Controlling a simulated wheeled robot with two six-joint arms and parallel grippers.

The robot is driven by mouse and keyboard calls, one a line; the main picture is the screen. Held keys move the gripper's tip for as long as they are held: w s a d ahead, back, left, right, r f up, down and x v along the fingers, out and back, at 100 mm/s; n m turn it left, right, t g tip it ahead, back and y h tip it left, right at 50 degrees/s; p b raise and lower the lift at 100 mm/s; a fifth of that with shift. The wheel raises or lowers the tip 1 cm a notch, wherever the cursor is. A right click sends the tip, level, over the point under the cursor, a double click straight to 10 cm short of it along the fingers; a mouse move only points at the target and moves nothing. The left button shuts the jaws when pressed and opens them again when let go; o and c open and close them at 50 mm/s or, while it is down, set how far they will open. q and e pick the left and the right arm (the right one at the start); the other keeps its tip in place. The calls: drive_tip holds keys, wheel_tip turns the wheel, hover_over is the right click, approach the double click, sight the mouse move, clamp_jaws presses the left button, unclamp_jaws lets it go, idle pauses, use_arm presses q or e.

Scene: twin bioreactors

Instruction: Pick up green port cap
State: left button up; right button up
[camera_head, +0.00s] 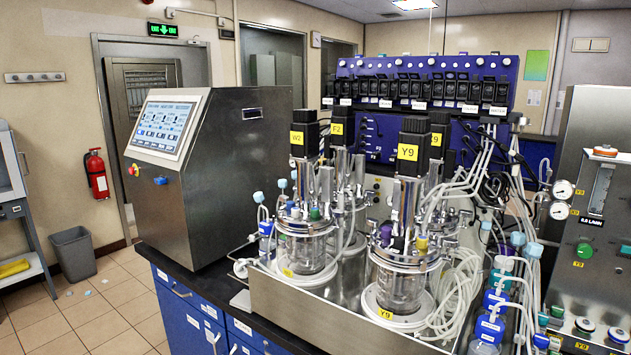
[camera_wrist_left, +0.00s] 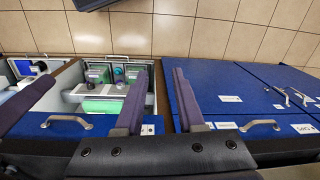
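Neither gripper is in the head view. My right gripper is not seen.
A steel control console (camera_head: 215,170) stands left of the vessels. Loose tubing (camera_head: 460,285) and capped bottles (camera_head: 488,325) crowd the right. Tall motors (camera_head: 410,153) rise above the vessels. In the wrist view, an open drawer (camera_wrist_left: 158,102) holds green-topped items.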

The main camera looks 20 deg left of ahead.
use_arm(q)
drive_tip(key=w+a+r+n+t+h+p, duration=0.1)
drive_tip(key=w+a+r+p, duration=0.1)
drive_tip(key=r+p, duration=0.5)
drive_tip(key=w+a+r+p, duration=0.1)
drive_tip(key=a+r+p, duration=0.1)
drive_tip(key=r+p, duration=0.55)
drive_tip(key=w+r+t+h+p, duration=0.2)
drive_tip(key=w+r+t+p, duration=0.15)
drive_tip(key=w+r, duration=0.35)
drive_tip(key=t, duration=1.2)
approach(313, 211)
drive_tip(key=shift+w+a+f+m+g, duration=0.1)
drive_tip(key=shift+w+f+m+g, duration=0.2)
drive_tip(key=shift+w, duration=0.2)
drive_tip(key=x, duration=0.3)
drive_tip(key=shift+w+r, duration=0.1)
drive_tip(key=shift+w, duration=0.1)
drive_tip(key=x, duration=0.4)
drive_tip(key=shift+w+d+r, duration=0.25)
drive_tip(key=shift+w, duration=0.1)
drive_tip(key=shift+s, duration=0.1)
